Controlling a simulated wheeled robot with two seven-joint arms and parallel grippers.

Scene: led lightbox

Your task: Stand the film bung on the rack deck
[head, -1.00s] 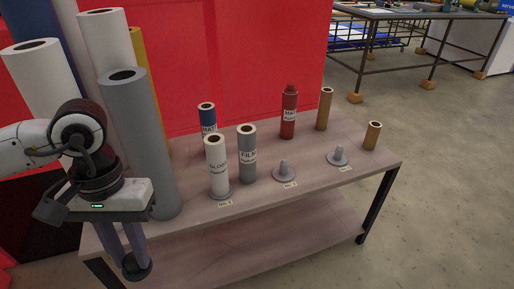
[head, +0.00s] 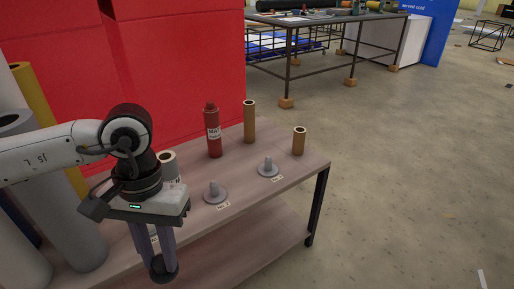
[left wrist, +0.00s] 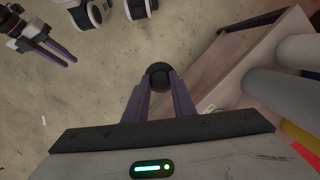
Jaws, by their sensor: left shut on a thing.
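My left gripper (head: 160,262) is shut on a small dark round piece, which I take for the film bung (head: 163,270). In the left wrist view the bung (left wrist: 158,77) sits between the fingertips. It hangs in front of the rack, clear of the floor, and its gap to the rack's near edge is hard to judge. The rack deck (head: 285,183) is pale wood. It bears two grey discs with upright pegs, one nearer (head: 214,193) and one farther (head: 268,169). My right gripper (left wrist: 60,52) shows only in the left wrist view, its two fingers apart, with nothing seen between them.
A red MATT bottle (head: 213,133), a tall brown tube (head: 249,122) and a short brown tube (head: 299,142) stand along the back. Large rolls (head: 70,215) stand left. Bare deck lies around the pegs.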

